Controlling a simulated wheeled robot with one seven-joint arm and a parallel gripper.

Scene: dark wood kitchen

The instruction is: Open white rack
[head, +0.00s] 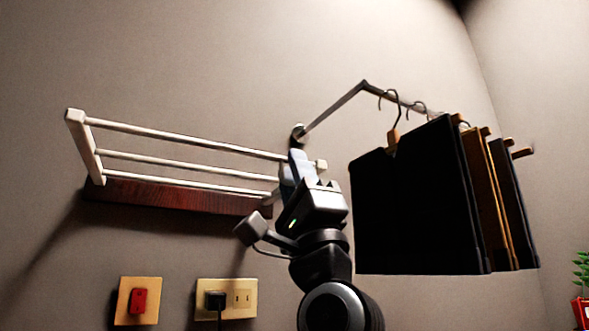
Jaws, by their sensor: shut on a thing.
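The white rack (185,157) is mounted on the wall at the left, with three white bars and a white end piece. Its bars stand out from a dark red-brown wooden base (165,201). My gripper (297,165) is at the rack's right end, shut on the white rack. The fingers and the wrist cover part of that end, so the exact contact is hidden.
A metal rail (340,102) holds dark clothes (415,205) on hangers close to the right of my gripper. Below the rack are a red switch (138,301) and an outlet with a black plug (216,300). A plant (581,272) shows at the right edge.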

